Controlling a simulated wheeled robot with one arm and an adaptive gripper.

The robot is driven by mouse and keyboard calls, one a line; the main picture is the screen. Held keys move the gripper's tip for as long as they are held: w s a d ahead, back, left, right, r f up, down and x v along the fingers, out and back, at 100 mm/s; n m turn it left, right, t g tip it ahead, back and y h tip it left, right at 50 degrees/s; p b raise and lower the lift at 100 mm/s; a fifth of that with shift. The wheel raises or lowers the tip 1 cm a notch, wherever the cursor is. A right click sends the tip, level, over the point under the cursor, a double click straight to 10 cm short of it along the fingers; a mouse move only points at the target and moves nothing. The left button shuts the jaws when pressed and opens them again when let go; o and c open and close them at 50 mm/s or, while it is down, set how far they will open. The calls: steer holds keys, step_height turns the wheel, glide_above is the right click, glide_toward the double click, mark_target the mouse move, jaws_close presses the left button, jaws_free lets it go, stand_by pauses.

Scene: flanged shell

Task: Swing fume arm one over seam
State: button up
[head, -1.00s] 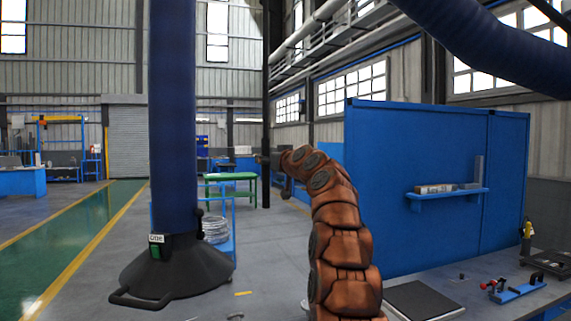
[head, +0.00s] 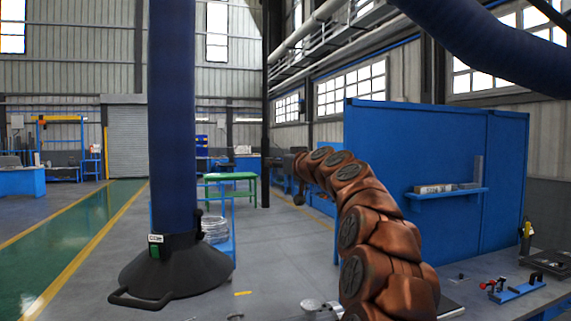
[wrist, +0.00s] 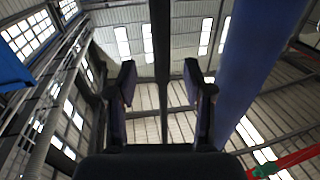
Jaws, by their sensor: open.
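A fume arm (head: 173,120) hangs as a thick dark-blue hose at the left of centre in the head view. Its black hood (head: 177,272) has a loop handle (head: 138,300) at the front left and a small label with a green switch on its neck. In the wrist view the blue hose (wrist: 255,60) runs down the right side. My gripper (wrist: 160,85) is open and empty there, its fingers pointing up toward the roof. In the head view my arm's end is small, right of the hose and apart from it. I cannot make out a seam.
A second blue hose (head: 490,45) crosses the upper right. A blue partition (head: 420,150) with a small shelf stands behind a workbench (head: 480,275) holding a red-handled clamp (head: 500,290). A green table (head: 230,177) stands farther back.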

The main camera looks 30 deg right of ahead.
steer(key=shift+s+a, duration=0.15)
steer(key=shift+s, duration=1.65)
